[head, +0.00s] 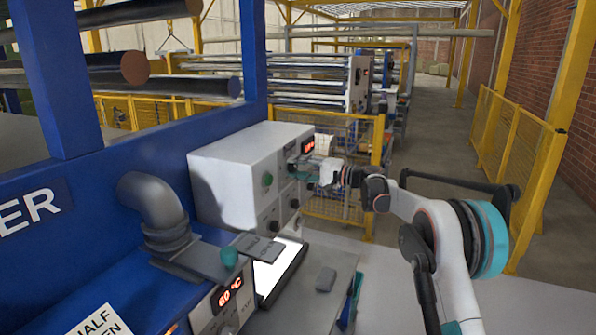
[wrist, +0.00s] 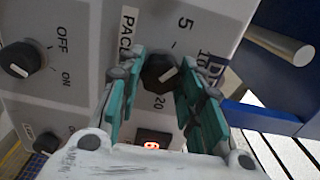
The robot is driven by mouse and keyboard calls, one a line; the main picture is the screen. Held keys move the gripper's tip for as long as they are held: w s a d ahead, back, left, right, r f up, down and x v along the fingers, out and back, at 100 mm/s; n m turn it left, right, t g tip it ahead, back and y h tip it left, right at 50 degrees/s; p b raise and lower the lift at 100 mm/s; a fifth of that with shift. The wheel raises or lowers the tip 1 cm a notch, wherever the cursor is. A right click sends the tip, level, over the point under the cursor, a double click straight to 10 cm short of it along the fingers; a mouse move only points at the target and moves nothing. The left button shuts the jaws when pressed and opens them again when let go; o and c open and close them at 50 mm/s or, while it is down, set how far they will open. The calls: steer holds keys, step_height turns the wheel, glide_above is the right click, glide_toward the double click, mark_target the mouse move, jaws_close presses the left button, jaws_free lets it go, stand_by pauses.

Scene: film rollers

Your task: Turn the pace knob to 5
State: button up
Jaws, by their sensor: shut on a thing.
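The pace knob (wrist: 157,70) is a black dial on the grey panel in the wrist view. A partly covered label beginning "PAC" stands beside it, with the marks 5, 10 and 20 around it. A pale pointer line on the knob faces the lower right, roughly between 10 and 20; its exact reading is unclear. My gripper (wrist: 160,88) has its teal fingers on either side of the knob and is shut on it. In the head view my gripper (head: 314,167) is at the front of the white control box (head: 225,185), where the pace knob is hidden.
An OFF/ON knob (wrist: 22,60) is left of the pace knob, and a red display (wrist: 153,141) is below it. In the head view, a grey elbow pipe (head: 155,205) and a lower panel (head: 222,303) stand nearer. A yellow mesh fence (head: 340,170) is behind my gripper.

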steer(key=shift+f+n+b, duration=0.1)
steer(key=shift+n+b, duration=0.2)
steer(key=shift+n, duration=1.9)
steer(key=o, duration=1.1)
steer(key=shift+c, duration=0.2)
steer(key=shift+d, duration=0.1)
steer(key=v, duration=1.1)
steer(key=shift+s+d, duration=0.15)
steer(key=shift+d, duration=0.25)
